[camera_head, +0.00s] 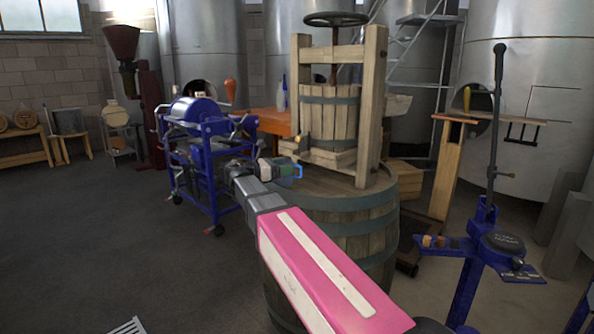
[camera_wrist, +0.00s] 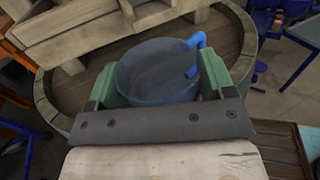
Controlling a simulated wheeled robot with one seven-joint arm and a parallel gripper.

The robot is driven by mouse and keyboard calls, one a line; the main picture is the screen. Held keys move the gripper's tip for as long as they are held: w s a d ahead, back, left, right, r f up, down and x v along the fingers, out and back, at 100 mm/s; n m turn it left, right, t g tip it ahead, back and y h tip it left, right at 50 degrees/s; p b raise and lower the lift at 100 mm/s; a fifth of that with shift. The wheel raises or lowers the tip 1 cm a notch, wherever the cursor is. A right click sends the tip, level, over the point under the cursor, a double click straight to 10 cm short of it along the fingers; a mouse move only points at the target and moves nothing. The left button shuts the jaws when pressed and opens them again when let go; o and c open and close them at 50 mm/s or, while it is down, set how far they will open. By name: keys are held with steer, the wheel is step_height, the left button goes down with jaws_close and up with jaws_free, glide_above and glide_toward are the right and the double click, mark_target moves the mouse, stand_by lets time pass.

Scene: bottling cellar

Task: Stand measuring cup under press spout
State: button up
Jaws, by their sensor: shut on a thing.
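My gripper (camera_head: 284,169) is shut on the measuring cup (camera_head: 297,170), a see-through dark vessel with a bright blue handle. In the wrist view the cup (camera_wrist: 155,75) sits between the green fingers of my gripper (camera_wrist: 160,80), its handle towards the upper right. The wooden press (camera_head: 335,105) stands on an upright barrel (camera_head: 345,215). The cup is at the near left edge of the barrel top, just below and in front of the press basin (camera_head: 325,158). The wrist view shows bare barrel top (camera_wrist: 55,95) beside the cup; contact beneath it is hidden.
A blue wheeled machine (camera_head: 205,150) stands left of the barrel. An orange table (camera_head: 268,122) is behind. A blue corking stand (camera_head: 480,245) and a wooden stand (camera_head: 447,170) are at the right. Open floor (camera_head: 90,230) lies at the left.

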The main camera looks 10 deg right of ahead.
steer(key=shift+x, duration=1.35)
steer(key=d, duration=0.1)
steer(key=d+f, duration=0.1)
steer(key=shift+w+d, duration=0.35)
steer(key=shift+d, duration=0.05)
steer(key=shift+f, duration=0.25)
steer(key=shift+f, duration=0.6)
steer(key=o, duration=0.6)
steer(key=shift+f, duration=0.1)
steer(key=shift+o, duration=0.2)
steer(key=r+v, duration=0.1)
steer(key=v, duration=1.1)
steer(key=shift+r, duration=0.2)
